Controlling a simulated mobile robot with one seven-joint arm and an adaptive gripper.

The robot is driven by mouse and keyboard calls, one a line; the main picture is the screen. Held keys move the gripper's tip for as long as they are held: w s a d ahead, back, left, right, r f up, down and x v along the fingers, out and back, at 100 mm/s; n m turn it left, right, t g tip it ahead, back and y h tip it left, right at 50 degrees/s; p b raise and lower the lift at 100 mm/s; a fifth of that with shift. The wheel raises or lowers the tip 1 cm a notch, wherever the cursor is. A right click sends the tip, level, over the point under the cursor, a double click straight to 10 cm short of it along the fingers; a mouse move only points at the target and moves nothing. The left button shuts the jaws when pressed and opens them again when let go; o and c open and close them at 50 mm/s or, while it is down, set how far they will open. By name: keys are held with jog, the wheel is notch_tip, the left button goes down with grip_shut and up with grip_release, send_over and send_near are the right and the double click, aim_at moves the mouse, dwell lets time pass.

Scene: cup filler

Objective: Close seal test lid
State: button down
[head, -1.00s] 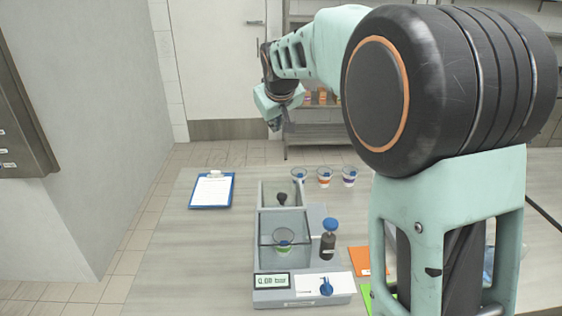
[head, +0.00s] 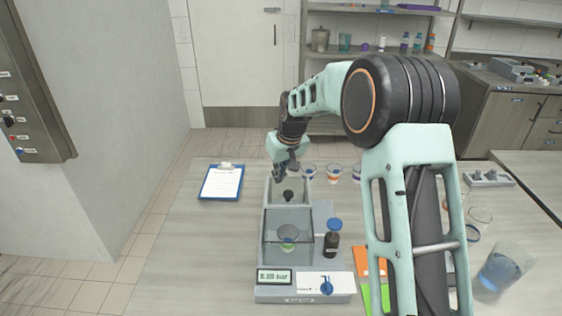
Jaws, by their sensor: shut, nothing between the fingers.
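The seal tester (head: 304,290) is a grey box on the table with a small display at its front. Behind the chamber is a grey panel with a dark knob (head: 289,195), which looks like the lid. It seems to lie back, off the chamber, though its exact tilt is hard to tell. My gripper (head: 286,172) points down at the tester's rear end, just above and behind the knob in the picture. It is shut and empty; contact with the panel cannot be made out.
A dark bottle with a blue cap (head: 332,238) stands close to the tester's right side. Several cups (head: 333,173) stand behind it. A clipboard (head: 221,182) lies at the back left. A clear beaker with blue liquid (head: 505,266) is at the right. The table's left front is clear.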

aim_at(282, 192)
jog(key=shift+s+d+r, duration=0.15)
jog(key=shift+s+d, duration=0.15)
jog(key=shift+s, duration=0.25)
jog(key=shift+s+d+r, duration=0.1)
jog(key=shift+s+d, duration=0.2)
jog(key=shift+s, duration=0.2)
jog(key=shift+s+d+f, duration=0.2)
jog(key=shift+s+d, duration=0.1)
jog(key=shift+s, duration=0.3)
